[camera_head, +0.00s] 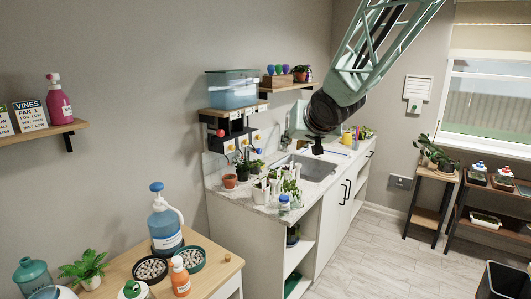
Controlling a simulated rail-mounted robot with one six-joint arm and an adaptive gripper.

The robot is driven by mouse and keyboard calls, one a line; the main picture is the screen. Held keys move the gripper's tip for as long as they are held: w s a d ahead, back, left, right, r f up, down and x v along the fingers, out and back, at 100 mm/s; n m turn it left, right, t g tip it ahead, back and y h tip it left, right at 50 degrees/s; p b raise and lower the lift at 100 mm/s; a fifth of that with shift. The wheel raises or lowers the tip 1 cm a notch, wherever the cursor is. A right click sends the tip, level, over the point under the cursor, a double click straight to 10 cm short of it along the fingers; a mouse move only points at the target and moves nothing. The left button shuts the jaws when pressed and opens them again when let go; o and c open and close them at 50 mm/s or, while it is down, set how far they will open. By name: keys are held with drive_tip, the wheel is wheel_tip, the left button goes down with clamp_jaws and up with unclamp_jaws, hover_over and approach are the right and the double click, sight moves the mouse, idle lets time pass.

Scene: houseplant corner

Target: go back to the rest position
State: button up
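My arm reaches in from the top right of the head view. Its dark wrist hangs in front of the white counter (245,203) with the sink (318,168). My gripper (318,149) shows only as a small dark shape below the wrist, over the sink area in the picture. Its fingers are too small and dark to tell whether they are open or shut. I see nothing clearly held in it.
A blue tank (232,90) stands on a wall shelf behind. A wooden table (215,270) with a blue pump bottle (164,222) is nearest. Plant stands (437,174) are at right. The floor (375,255) between is clear.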

drive_tip(key=s+d+r+g+h, duration=0.1)
drive_tip(key=s+d, duration=0.3)
drive_tip(key=s, duration=0.5)
drive_tip(key=s+d+m+g+h, duration=0.1)
drive_tip(key=s+d, duration=0.3)
drive_tip(key=s, duration=0.5)
drive_tip(key=s+d+r+g+h, duration=0.1)
drive_tip(key=s+d, duration=0.4)
drive_tip(key=s, duration=0.3)
drive_tip(key=s+f+g, duration=0.2)
drive_tip(key=s+f, duration=0.1)
drive_tip(key=s, duration=1.3)
drive_tip(key=s+a+f+g, duration=0.1)
drive_tip(key=s+f+g, duration=0.1)
drive_tip(key=s, duration=1.5)
drive_tip(key=shift+f+n+y+b, duration=0.3)
drive_tip(key=shift+f+n+b, duration=0.1)
drive_tip(key=shift+f, duration=0.5)
